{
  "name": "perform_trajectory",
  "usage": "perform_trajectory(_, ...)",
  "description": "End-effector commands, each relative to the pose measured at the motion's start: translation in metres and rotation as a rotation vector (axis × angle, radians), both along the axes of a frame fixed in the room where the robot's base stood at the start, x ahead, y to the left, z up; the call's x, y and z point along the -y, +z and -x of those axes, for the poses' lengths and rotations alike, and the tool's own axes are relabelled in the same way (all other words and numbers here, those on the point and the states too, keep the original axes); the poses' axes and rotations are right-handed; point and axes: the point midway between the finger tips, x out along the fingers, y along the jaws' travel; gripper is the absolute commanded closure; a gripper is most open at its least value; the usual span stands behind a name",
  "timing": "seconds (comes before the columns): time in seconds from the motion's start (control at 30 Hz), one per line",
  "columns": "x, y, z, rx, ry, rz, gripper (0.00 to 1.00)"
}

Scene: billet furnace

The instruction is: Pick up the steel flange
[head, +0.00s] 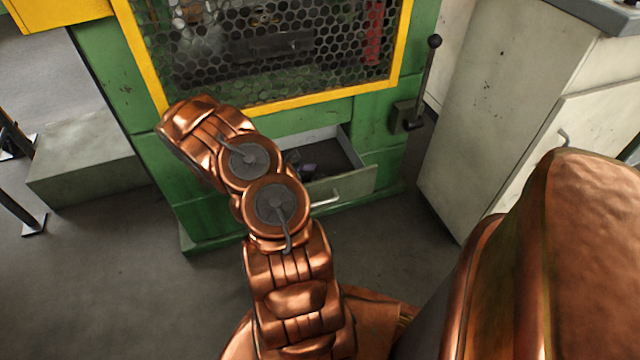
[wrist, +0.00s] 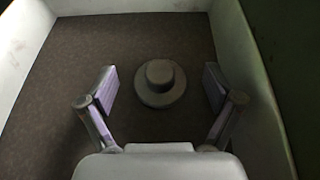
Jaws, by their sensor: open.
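The steel flange (wrist: 160,84) is a dark grey round disc with a raised hub. In the wrist view it lies flat on the dark floor of a drawer. My gripper (wrist: 160,88) is open, with one finger on each side of the flange in the picture and nothing held. I cannot tell how far above it the fingertips are. In the head view the open drawer (head: 345,185) sits low in the green machine, with my arm partly covering it. The flange cannot be made out clearly there.
Pale drawer walls (wrist: 25,55) rise at both sides and the back. The green machine (head: 120,75) has a yellow-framed mesh guard (head: 280,45) above the drawer and a lever (head: 428,75) at its right. A white cabinet (head: 500,110) stands to the right. Grey floor (head: 120,290) lies open at front left.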

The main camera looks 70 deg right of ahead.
Motion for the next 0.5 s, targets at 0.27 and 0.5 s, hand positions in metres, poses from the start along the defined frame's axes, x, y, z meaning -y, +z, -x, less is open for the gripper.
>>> perform_trajectory(0.27,0.0095,-0.0053,0.0097,0.001,0.000,-0.001,0.10)
perform_trajectory(0.5,0.0092,-0.0050,0.0097,-0.001,0.000,-0.001,0.19)
